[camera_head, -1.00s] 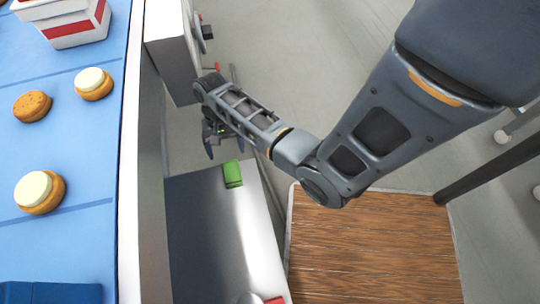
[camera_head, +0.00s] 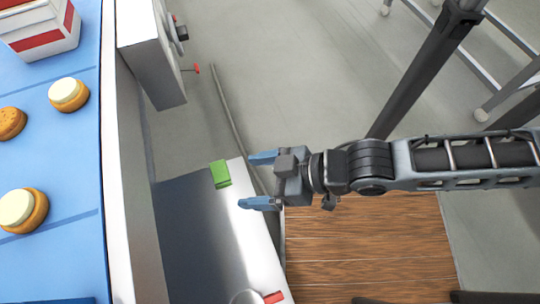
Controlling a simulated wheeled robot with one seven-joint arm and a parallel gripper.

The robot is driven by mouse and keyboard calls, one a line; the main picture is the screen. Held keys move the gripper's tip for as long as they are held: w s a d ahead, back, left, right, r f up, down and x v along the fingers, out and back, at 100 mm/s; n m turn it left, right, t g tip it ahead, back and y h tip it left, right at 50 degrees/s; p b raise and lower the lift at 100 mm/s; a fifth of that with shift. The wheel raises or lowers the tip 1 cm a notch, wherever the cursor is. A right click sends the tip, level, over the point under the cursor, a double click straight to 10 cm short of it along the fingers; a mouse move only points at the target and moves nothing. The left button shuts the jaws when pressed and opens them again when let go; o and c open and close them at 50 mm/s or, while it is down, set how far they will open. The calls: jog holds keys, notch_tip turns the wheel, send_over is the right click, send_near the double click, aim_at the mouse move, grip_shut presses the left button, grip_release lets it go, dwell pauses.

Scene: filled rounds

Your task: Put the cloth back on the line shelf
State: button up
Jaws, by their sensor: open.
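A small green block-like piece (camera_head: 220,174), which may be the folded cloth, lies on the far end of the grey metal shelf (camera_head: 195,235) beside the belt. I cannot tell for certain that it is cloth. My gripper (camera_head: 246,180) is open and empty, its blue fingertips pointing left over the shelf's right edge. The green piece lies a short way left of the fingertips, apart from them. Its height relative to the fingers is hard to tell.
A blue belt (camera_head: 55,165) with filled round biscuits (camera_head: 68,95) and a red-white box (camera_head: 40,28) runs along the left. A grey cabinet (camera_head: 150,55) stands beyond the shelf. A red piece (camera_head: 273,297) is at the shelf's near end. A wooden platform (camera_head: 360,245) lies right.

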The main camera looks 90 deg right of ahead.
notch_tip(320, 180, up, 12)
jog(key=s+a+n+t+y, duration=0.1)
jog(key=s+n+t, duration=0.1)
jog(key=shift+s+a+r+t+p, duration=0.2)
jog(key=shift+a+t+p, duration=0.15)
jog(key=shift+a+t, duration=0.05)
dwell(0.5)
